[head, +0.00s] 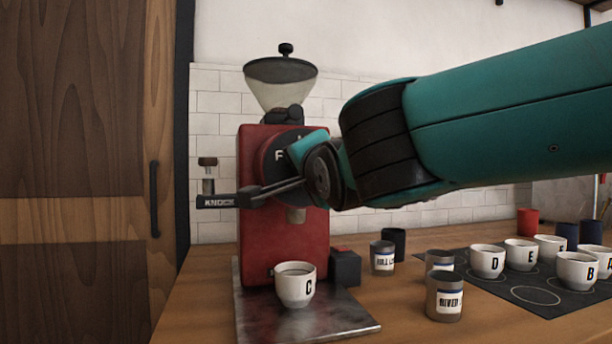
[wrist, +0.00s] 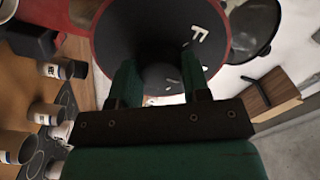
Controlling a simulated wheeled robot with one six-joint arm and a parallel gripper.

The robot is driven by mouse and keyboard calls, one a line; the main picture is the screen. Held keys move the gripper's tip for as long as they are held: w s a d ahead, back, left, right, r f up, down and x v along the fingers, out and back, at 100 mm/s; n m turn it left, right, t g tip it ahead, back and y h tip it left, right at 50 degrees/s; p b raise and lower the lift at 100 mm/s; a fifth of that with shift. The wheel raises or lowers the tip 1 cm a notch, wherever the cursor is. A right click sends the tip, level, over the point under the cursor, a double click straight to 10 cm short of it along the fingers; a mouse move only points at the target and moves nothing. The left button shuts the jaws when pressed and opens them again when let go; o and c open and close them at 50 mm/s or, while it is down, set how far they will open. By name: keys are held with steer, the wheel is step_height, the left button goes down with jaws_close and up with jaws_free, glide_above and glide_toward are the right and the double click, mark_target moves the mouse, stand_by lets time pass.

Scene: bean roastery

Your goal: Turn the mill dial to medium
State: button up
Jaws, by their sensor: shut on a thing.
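The red mill (head: 258,240) stands on the counter with a clear hopper on top. A small white mark shows near the knob. In the head view, my gripper (head: 303,155) and arm cover the dial's right side, so its setting cannot be read.
A KNOCK bar (head: 215,202) sticks out left of the mill. Labelled jars (head: 445,300) and several lettered cups on a dark mat (head: 500,285) stand right.

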steer(key=o, duration=0.9)
steer(key=shift+o, duration=0.2)
steer(key=b+v, duration=0.2)
steer(key=v, duration=1.5)
steer(key=shift+s, duration=0.2)
steer(key=shift+d, duration=0.1)
